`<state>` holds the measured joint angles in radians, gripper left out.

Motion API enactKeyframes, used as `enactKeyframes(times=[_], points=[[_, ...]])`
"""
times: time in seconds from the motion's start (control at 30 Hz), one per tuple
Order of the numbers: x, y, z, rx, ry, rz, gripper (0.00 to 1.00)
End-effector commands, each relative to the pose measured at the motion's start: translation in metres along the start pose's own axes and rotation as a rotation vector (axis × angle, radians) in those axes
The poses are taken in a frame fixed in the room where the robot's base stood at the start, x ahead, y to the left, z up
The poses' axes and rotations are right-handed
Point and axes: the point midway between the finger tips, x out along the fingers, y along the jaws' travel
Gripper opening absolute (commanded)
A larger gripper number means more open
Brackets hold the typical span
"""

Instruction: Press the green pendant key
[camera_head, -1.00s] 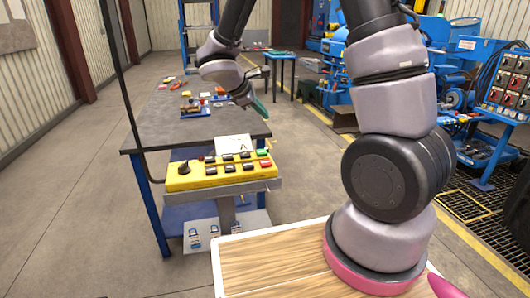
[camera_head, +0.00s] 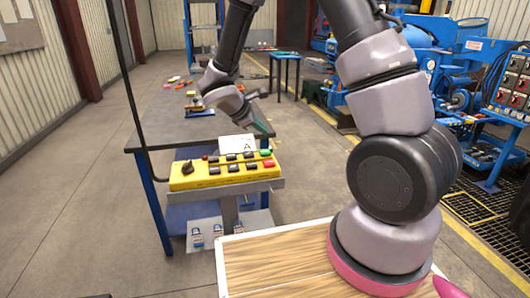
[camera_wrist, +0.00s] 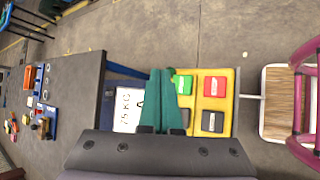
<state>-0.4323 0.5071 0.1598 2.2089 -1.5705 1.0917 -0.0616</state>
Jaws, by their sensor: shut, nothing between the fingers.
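The yellow pendant (camera_head: 228,178) lies on a grey stand in front of the dark table, with a black knob at its left and two rows of keys. The green key (camera_head: 265,153) is at its right end, above the red key (camera_head: 268,163). In the wrist view the green key (camera_wrist: 184,85) is left of the red key (camera_wrist: 214,87). My gripper (camera_head: 266,131) is shut and empty, with teal fingers. It hangs above the pendant's right end, apart from the green key in the head view. In the wrist view my gripper (camera_wrist: 160,72) lies just left of the green key.
A white card (camera_head: 238,144) stands behind the pendant, close to my fingers. The dark table (camera_head: 180,125) carries small parts farther back. A black cable runs down to the pendant at the left. Open floor (camera_head: 90,200) lies to the left.

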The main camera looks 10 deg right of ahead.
Motion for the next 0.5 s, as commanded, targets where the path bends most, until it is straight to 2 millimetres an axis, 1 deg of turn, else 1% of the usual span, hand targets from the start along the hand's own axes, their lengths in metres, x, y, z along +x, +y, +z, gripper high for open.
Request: enactKeyframes(times=[0.03,0.2,0.33,0.5], points=[[0.006,-0.005,-0.004,-0.003,-0.001,-0.002,0.0],[0.021,-0.016,-0.015,-0.002,-0.001,-0.002,0.0],[0.028,-0.021,-0.02,-0.002,0.0,-0.001,0.0],[0.032,-0.024,-0.023,0.001,0.0,-0.001,0.0]])
